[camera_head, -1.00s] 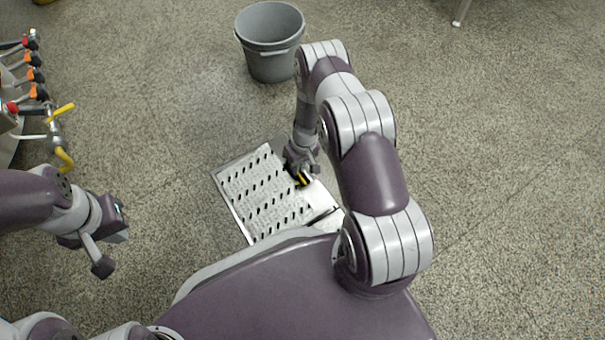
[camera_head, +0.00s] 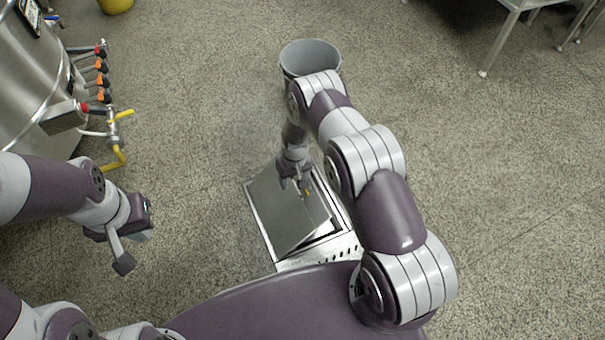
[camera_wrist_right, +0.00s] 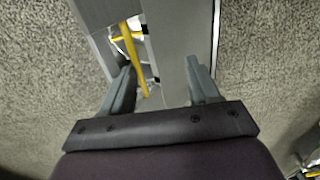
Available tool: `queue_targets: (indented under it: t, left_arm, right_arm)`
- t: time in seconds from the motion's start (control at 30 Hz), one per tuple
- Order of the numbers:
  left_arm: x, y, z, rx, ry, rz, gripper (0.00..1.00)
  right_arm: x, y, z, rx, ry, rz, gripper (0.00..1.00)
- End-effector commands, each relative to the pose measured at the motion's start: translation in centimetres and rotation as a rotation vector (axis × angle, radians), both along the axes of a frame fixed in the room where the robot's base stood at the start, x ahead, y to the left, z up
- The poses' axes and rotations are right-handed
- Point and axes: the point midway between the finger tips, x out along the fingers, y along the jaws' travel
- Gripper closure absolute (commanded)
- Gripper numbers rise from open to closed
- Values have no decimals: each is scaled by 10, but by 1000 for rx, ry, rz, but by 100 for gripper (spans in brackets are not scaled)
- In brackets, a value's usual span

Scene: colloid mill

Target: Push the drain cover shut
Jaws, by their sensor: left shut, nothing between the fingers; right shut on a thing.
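The drain cover (camera_head: 285,208) is a plain grey plate in the head view, tilted over a metal floor frame. A dark gap shows along its lower right side. The frame has a slotted metal strip (camera_head: 345,248) at its near edge. My right gripper (camera_head: 301,187) is at the cover's far right part, shut on it; the exact grip point is hard to see. In the right wrist view the fingers (camera_wrist_right: 160,88) stand apart, with a grey panel and a yellow bar (camera_wrist_right: 133,58) beyond. My left gripper (camera_head: 132,248) is shut and empty, left of the drain.
A grey bucket (camera_head: 310,57) stands behind the drain, partly hidden by my right arm. A steel machine (camera_head: 35,85) with orange and red handles and a yellow pipe (camera_head: 114,160) is at the left. A metal table (camera_head: 510,20) is at the upper right. Floor beside the drain is clear.

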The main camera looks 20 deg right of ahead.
Motion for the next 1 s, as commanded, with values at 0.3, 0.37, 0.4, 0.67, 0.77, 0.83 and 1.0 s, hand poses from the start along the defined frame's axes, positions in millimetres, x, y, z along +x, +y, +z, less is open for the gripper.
queue_targets:
  t: [0.3, 0.37, 0.4, 0.67, 0.77, 0.83, 1.0]
  left_arm:
    - [0, 0, 3, 0, 0, 0, 100]
    - [0, 0, 4, 0, 0, 0, 100]
    - [0, 0, 4, 0, 0, 0, 100]
    - [0, 0, 19, 0, 0, 0, 100]
    - [0, 0, 36, 0, 0, 0, 100]
    - [0, 0, 47, 0, 0, 0, 100]
    - [0, 0, 65, 0, 0, 0, 100]
  right_arm:
    - [-5, 13, 0, 4, 13, -3, 80]
    - [-5, 13, 1, 4, 11, -2, 80]
    - [-4, 13, 1, 3, 9, -2, 80]
    - [-2, 12, 24, 4, 4, -1, 80]
    - [-2, 11, 53, 4, 4, -1, 80]
    - [-2, 11, 74, 4, 5, -1, 80]
    - [-2, 9, 112, 4, 6, 1, 80]
